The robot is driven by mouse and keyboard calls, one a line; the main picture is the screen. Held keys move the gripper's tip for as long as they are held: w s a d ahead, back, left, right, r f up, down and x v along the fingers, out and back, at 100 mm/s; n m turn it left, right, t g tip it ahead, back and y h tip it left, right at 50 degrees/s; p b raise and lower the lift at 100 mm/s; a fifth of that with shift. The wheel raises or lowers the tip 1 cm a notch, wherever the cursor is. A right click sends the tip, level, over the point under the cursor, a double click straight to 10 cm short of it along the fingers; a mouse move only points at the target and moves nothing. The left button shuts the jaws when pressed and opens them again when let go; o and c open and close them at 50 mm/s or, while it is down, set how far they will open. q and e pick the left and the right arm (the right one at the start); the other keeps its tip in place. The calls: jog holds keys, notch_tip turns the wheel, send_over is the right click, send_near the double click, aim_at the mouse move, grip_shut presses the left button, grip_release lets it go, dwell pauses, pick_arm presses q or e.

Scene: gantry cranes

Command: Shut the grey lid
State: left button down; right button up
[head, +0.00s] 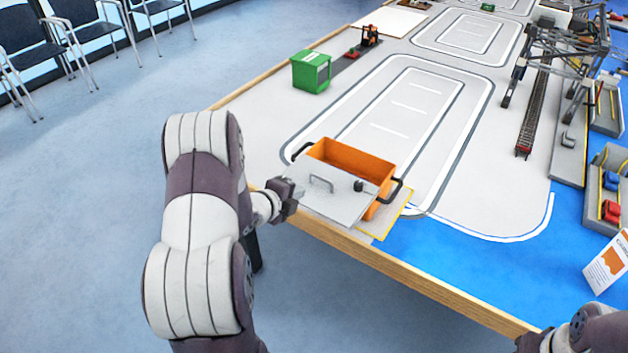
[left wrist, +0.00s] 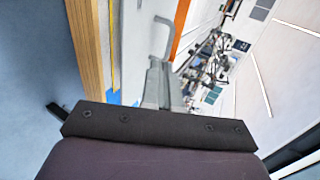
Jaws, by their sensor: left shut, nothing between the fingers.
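The orange box (head: 350,158) stands near the table's front edge, with dark handles at its ends. Its grey lid (head: 335,203) is open and slopes down from the box's near side, with a metal handle on it. The lid also shows in the left wrist view (left wrist: 134,50). My left gripper (head: 294,194) is shut and empty at the lid's left edge. It shows in the left wrist view (left wrist: 163,88); whether it touches the lid I cannot tell. Part of my right gripper (head: 530,341) shows at the bottom right, its jaws unclear.
A green box (head: 311,71) stands behind on the table. Gantry cranes (head: 565,50) and small vehicles are at the right. A white sign (head: 607,267) stands near the right edge. The wooden table edge (head: 420,284) runs along the front. The grey area behind the orange box is clear.

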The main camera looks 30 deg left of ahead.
aim_at(313, 195)
pick_arm(q)
jog(key=x, duration=0.5)
jog(key=r+p+x, duration=0.1)
jog(key=x, duration=0.2)
jog(key=shift+w, duration=0.25)
pick_arm(e)
jog(key=shift+s+r, duration=0.2)
jog(key=shift+r, duration=0.55)
jog(key=shift+f, duration=0.1)
